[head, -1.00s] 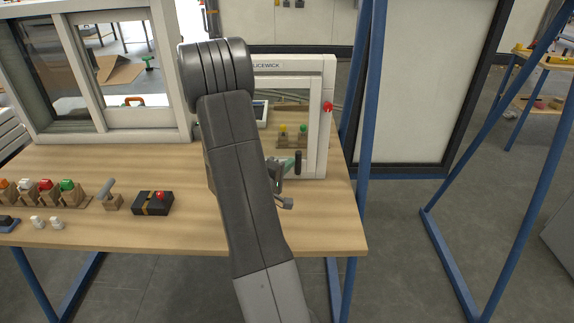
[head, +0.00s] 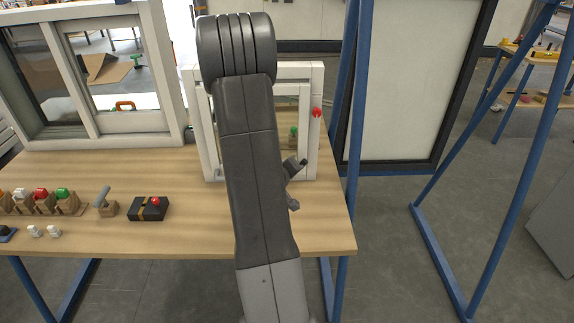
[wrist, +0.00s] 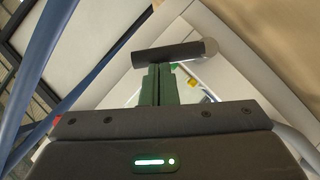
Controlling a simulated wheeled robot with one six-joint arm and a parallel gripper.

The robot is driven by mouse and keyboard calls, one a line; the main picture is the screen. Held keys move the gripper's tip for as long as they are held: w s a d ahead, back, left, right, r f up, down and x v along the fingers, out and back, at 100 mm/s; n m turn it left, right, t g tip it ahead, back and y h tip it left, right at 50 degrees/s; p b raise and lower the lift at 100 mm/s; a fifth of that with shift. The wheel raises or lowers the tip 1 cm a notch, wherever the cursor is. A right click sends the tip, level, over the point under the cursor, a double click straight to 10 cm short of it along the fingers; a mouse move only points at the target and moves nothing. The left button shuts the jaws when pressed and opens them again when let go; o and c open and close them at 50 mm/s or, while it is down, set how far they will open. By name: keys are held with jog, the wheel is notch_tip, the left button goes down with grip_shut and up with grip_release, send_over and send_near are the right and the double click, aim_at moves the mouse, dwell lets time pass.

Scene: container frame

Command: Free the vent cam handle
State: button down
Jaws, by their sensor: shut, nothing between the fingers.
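The cam handle (wrist: 168,53) is a dark round bar with a grey disc at its right end, lying across the upper middle of the wrist view. My gripper (wrist: 159,70) has its green fingers closed together with nothing between them. The fingertips are right at the bar's lower edge in the picture; I cannot tell whether they touch it. In the head view my arm covers much of the white vent frame (head: 316,145) on the bench. Dark parts show just right of the arm; I cannot tell handle from gripper there.
A red knob (head: 316,113) sits on the vent frame's right side. A larger white window (head: 140,122) stands to the left. Coloured buttons, a lever (head: 104,203) and a black box (head: 148,209) stand on the wooden bench (head: 180,235). Blue posts rise just right.

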jog(key=d+m+y+b, duration=0.1)
jog(key=d+f+m+y+b, duration=0.1)
jog(key=shift+d+f+m+g+y, duration=0.15)
jog(key=shift+d+m+g+y, duration=0.15)
jog(key=shift+d+y, duration=0.1)
jog(key=shift+d+b, duration=0.15)
jog(key=shift+b, duration=0.15)
dwell(0.5)
